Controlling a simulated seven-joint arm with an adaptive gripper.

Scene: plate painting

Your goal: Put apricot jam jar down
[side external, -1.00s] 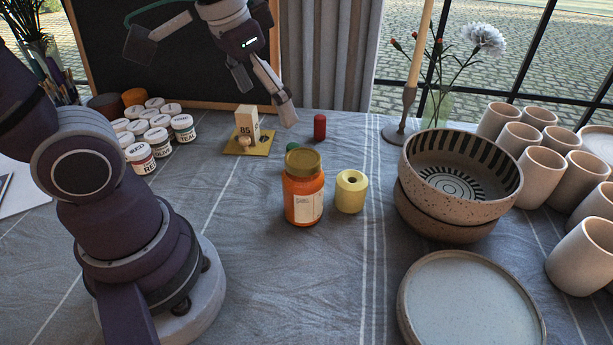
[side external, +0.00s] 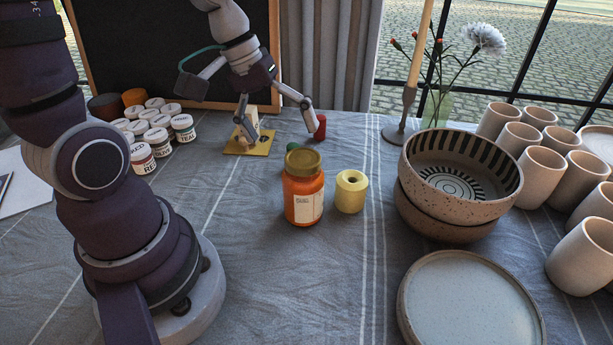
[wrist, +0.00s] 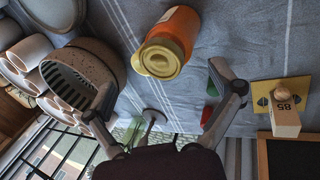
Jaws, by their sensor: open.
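The apricot jam jar (side external: 303,196), orange with a gold lid and a pale label, stands upright on the grey cloth. It also shows in the wrist view (wrist: 172,38), lid toward the camera. My gripper (side external: 279,133) is open and empty, beyond the jar toward the chalkboard. Its fingers are spread wide in the wrist view (wrist: 172,92), and the jar is apart from them.
A yellow roll (side external: 351,191) stands right beside the jar. A red cylinder (side external: 320,127) is close to my right fingertip. A block marked 85 on a yellow card (side external: 262,147) is by the left finger.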

